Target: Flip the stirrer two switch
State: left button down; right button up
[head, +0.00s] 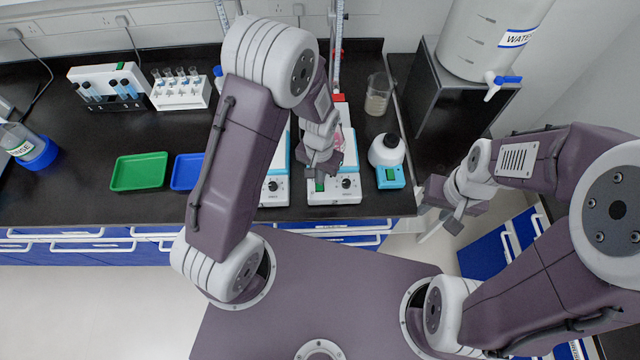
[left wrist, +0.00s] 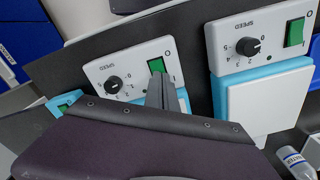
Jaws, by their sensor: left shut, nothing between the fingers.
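Two stirrers with white fronts, black speed knobs and green switches stand side by side at the bench's front. The right stirrer (head: 347,192) is partly covered by my left arm; it also shows in the left wrist view, at left (left wrist: 110,80). Its green switch (left wrist: 157,64) is just beyond my fingers. The left stirrer (head: 275,193) is half hidden behind my left arm; its switch shows in the left wrist view (left wrist: 294,32). My left gripper (head: 320,176) is shut and empty, at the right stirrer's switch; contact is unclear. My right gripper (head: 453,218) hangs right of the bench; its fingers are unclear.
A small white device with a blue front (head: 389,172) stands right of the stirrers, with a beaker (head: 378,95) behind it. A green tray (head: 139,172) and a blue tray (head: 187,172) lie left. A water tank (head: 475,45) stands on a black stand.

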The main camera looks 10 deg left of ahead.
pick_arm(q)
notch_tip(320, 180, up, 7)
jog(key=p, duration=0.6)
jog(key=shift+f, duration=0.1)
dwell(0.4)
